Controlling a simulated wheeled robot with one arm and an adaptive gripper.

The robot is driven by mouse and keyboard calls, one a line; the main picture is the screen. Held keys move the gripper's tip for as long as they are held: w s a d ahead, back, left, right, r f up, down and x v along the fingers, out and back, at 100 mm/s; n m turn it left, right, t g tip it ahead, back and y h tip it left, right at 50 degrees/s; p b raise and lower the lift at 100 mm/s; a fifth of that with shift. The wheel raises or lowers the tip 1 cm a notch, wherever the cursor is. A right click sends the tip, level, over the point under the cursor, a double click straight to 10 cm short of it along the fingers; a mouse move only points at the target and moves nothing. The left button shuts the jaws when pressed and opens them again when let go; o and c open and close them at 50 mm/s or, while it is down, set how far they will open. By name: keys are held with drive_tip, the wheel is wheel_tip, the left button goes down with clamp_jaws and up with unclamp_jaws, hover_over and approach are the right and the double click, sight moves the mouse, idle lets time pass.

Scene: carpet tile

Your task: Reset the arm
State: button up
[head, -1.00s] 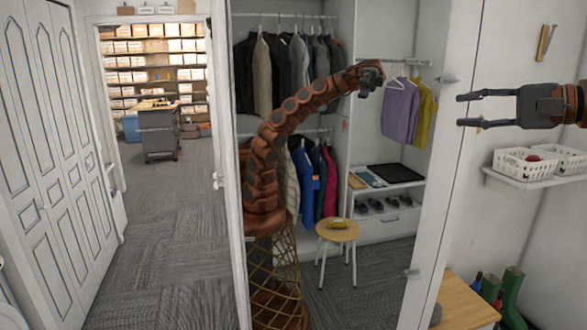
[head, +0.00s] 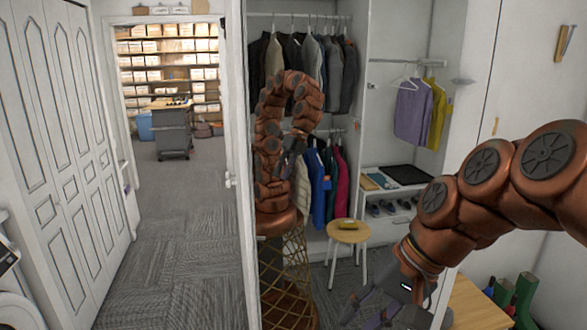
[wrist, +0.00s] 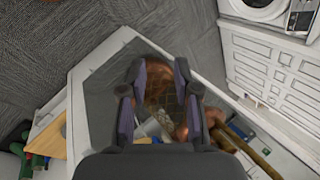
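My copper arm (head: 490,185) comes in from the right in the head view and bends down toward the bottom. My gripper (head: 375,310) is low in that view, partly cut off by the bottom edge, and points down. In the wrist view my gripper (wrist: 158,85) has its two dark fingers spread apart, with nothing held between them. A copper arm on a column with gold mesh shows in what looks like a mirror panel (head: 350,285); it appears to be my reflection.
A wooden bench top (head: 475,305) and green boots (head: 524,295) are at the lower right. Hanging clothes (head: 415,115) and a round stool (head: 348,232) appear in the panel. White folding doors (head: 65,130) line the left, with open carpet (head: 175,250) before them.

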drive_tip(key=s+d+f+n+g+h, duration=0.1)
drive_tip(key=s+d+f+h, duration=0.1)
drive_tip(key=s+d+f, duration=0.2)
drive_tip(key=s+d+f+n+g+h, duration=0.1)
drive_tip(key=s+d+f+h, duration=0.2)
drive_tip(key=s+f, duration=0.7)
drive_tip(key=s, duration=0.2)
drive_tip(key=shift+s+d+n+h, duration=0.3)
drive_tip(key=shift+d, duration=0.05)
idle(0.8)
